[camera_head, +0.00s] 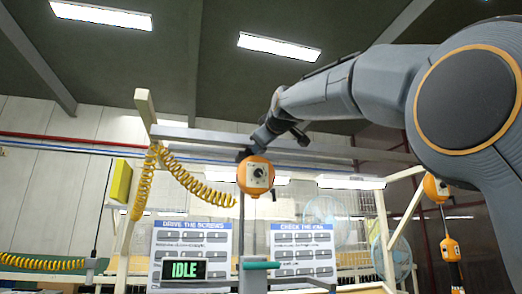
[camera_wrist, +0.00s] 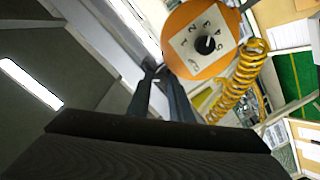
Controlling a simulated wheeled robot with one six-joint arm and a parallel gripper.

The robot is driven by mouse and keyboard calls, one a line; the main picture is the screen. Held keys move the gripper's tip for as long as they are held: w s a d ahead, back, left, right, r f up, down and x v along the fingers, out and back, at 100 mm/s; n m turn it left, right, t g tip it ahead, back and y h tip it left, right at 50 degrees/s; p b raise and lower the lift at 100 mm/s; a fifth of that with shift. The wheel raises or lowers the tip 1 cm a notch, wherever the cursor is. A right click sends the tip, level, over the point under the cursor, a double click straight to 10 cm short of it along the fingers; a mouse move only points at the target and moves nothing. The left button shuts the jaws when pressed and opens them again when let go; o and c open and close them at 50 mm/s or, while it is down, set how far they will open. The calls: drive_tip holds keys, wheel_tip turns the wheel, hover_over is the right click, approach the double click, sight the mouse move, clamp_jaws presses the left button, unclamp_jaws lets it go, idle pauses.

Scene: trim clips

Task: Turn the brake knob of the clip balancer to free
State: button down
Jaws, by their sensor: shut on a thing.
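The clip balancer (camera_head: 256,175) is a round orange housing hanging from the overhead rail, with a pale dial plate on its front. In the wrist view the balancer (camera_wrist: 178,25) is at the top centre; its dial plate (camera_wrist: 188,45) has numbers around a black pointer knob (camera_wrist: 205,45). My gripper (camera_head: 250,150) is at the top of the housing. In the wrist view the dark fingers of my gripper (camera_wrist: 157,74) are closed together at the housing's edge, on a small dark part that looks like the brake knob. The fingers mostly hide it, and its setting cannot be read.
A yellow coiled hose (camera_head: 183,178) hangs left of the balancer and shows close by in the wrist view (camera_wrist: 238,80). A second orange balancer (camera_head: 435,188) hangs at the right. Below are instruction boards (camera_head: 302,250) and an IDLE display (camera_head: 184,270).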

drive_tip(key=shift+n+b, duration=0.5)
drive_tip(key=shift+n, duration=3.1)
drive_tip(key=c, duration=1.6)
unclamp_jaws()
drive_tip(key=b+v, duration=0.3)
drive_tip(key=v, duration=0.5)
drive_tip(key=shift+a+b, duration=0.1)
drive_tip(key=shift+b, duration=0.25)
